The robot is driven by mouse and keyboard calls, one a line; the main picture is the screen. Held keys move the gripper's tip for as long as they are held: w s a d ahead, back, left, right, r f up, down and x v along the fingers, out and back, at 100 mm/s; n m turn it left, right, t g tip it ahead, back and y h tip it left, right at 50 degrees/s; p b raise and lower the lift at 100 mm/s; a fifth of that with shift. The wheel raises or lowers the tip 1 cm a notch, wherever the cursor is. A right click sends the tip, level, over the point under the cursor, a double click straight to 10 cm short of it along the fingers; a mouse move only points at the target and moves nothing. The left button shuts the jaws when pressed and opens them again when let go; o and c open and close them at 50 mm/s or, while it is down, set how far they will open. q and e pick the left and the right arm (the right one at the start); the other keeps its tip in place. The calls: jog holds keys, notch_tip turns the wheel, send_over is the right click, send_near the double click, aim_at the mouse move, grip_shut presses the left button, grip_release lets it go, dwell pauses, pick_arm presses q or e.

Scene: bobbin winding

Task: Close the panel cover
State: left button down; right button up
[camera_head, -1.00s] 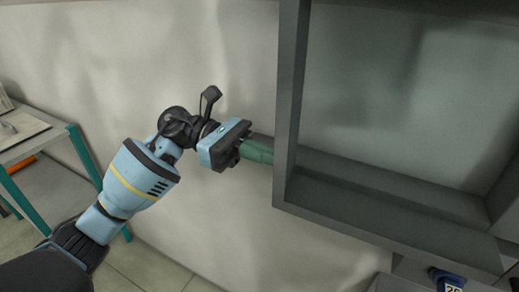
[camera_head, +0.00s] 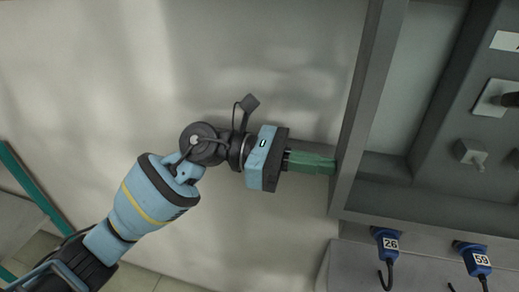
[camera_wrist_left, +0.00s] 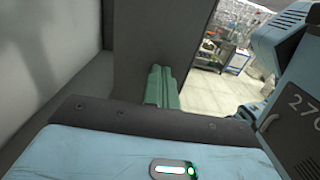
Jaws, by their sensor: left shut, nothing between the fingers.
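The panel cover (camera_head: 368,105) is a grey, deep-rimmed frame, seen from its left edge in the head view. It stands out at an angle beside the grey panel with switches (camera_head: 490,150). My left gripper (camera_head: 326,164) comes from the left, its green fingers shut and empty. The fingertips meet the outer left side of the cover near its lower corner; I cannot tell whether they press on it. In the left wrist view the green fingers (camera_wrist_left: 160,88) point at a dark grey slab (camera_wrist_left: 150,35), the cover's side. My right gripper is not in view.
Two blue plugs, marked 26 (camera_head: 387,243) and 59 (camera_head: 478,263), hang with black cables below the panel. A pale wall (camera_head: 280,60) lies behind my arm. A teal-legged table (camera_head: 40,190) stands at the left. Open floor shows in the left wrist view.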

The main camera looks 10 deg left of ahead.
pick_arm(q)
jog(key=d, duration=1)
jog(key=d+p, duration=0.1)
jog(key=d, duration=0.4)
jog(key=shift+s, duration=0.25)
jog(key=shift+d, duration=0.1)
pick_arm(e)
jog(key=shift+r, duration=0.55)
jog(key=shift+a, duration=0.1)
pick_arm(q)
jog(key=shift+r, duration=0.1)
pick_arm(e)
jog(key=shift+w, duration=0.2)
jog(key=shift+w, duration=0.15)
